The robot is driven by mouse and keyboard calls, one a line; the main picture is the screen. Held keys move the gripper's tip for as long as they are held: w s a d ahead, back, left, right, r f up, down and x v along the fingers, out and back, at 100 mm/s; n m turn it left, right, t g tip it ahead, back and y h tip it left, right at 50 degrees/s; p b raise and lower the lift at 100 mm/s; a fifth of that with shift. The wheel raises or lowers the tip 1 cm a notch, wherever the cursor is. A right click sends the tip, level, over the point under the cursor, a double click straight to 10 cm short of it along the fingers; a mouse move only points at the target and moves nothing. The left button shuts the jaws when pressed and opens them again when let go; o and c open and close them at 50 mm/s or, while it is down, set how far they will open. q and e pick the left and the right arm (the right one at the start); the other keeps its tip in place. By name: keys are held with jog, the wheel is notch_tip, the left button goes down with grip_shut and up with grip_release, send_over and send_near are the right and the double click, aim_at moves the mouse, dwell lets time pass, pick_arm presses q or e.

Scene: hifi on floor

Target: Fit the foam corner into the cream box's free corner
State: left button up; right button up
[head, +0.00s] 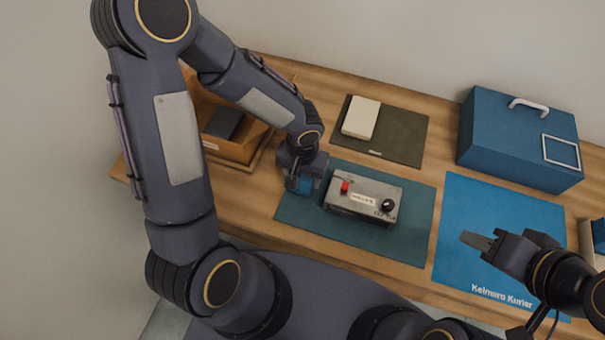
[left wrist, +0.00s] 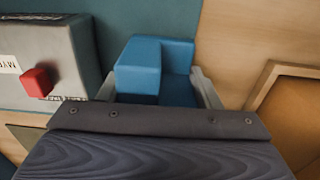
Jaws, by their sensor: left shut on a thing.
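The blue foam corner (left wrist: 155,65) is a stepped block between the two fingers of my left gripper (left wrist: 155,90), which is shut on it. In the head view the foam (head: 305,185) shows under my left gripper (head: 300,187), over the left part of the teal mat; whether it touches the mat is unclear. A cream-walled box (head: 587,242) is cut off by the right edge, with something blue in it; its corners are mostly out of view. My right gripper (head: 478,241) is over the blue mat, holding nothing visible; its finger gap is unclear.
A grey device (head: 362,198) with a red switch and black knob sits just right of the foam. A blue case (head: 520,138) stands at the back right. A pale block (head: 361,117) lies on a dark mat (head: 405,138). An orange-brown box (head: 232,150) is at left.

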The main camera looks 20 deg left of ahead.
pick_arm(q)
jog(key=shift+f+b, duration=0.25)
jog(key=shift+b, duration=0.05)
jog(key=o, duration=0.9)
jog(key=shift+r, duration=0.1)
jog(key=shift+o, duration=0.2)
